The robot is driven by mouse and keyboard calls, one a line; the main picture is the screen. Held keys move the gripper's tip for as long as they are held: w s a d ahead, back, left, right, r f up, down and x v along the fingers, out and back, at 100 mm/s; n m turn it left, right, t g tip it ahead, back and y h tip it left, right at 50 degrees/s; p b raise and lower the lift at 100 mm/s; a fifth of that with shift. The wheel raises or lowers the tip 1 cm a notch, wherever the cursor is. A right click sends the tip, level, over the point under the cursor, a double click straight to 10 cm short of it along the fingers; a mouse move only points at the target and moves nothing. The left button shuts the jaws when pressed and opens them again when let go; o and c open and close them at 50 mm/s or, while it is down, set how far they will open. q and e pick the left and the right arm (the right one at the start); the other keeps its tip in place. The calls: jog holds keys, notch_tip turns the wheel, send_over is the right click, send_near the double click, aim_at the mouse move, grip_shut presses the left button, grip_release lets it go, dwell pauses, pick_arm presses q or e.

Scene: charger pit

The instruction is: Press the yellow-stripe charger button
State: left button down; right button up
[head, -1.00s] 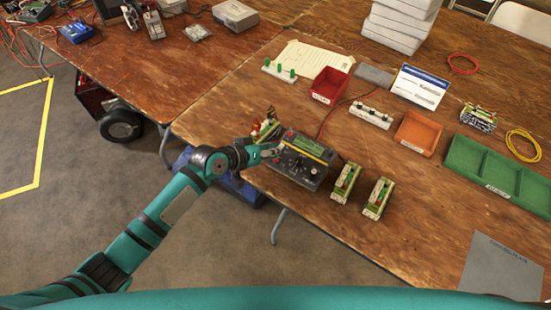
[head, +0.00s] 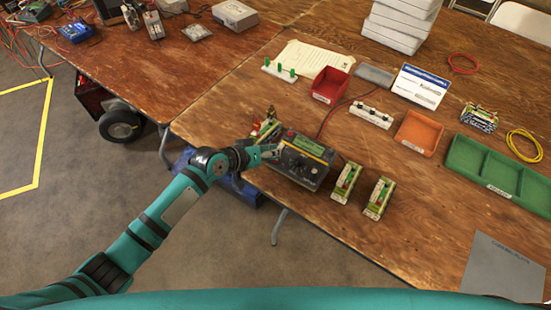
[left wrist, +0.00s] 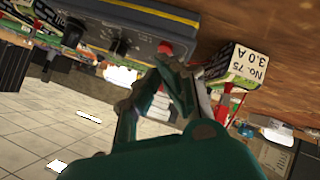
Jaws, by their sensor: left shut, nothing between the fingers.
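The yellow-stripe charger (head: 308,170) is a dark grey-blue box on the wooden table near its front left edge. Its yellow stripe shows along the top face, and in the left wrist view the charger (left wrist: 85,25) fills the upper part. A red button (left wrist: 165,47) sits on its face beside dark knobs. My left gripper (head: 277,151) is shut and empty at the charger's left side. In the left wrist view its fingertips (left wrist: 172,68) are close to the red button; I cannot tell whether they touch it. My right gripper is not in view.
Green-and-cream battery packs (head: 346,182) stand right of the charger, and another pack (head: 265,129) stands close behind my left gripper. A red bin (head: 331,85), an orange tray (head: 418,133) and a green tray (head: 495,170) lie farther off.

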aim_at(271, 164)
pick_arm(q)
jog(key=shift+f, duration=0.4)
dwell(0.5)
jog(key=shift+s+r+p, duration=0.15)
jog(key=shift+r+p, duration=0.6)
jog(key=shift+r, duration=0.1)
jog(key=shift+r, duration=0.1)
jog(key=r+p, duration=0.4)
jog(key=p, duration=0.1)
jog(key=shift+s+a+r, duration=0.3)
jog(key=shift+s+r, duration=0.05)
dwell(0.4)
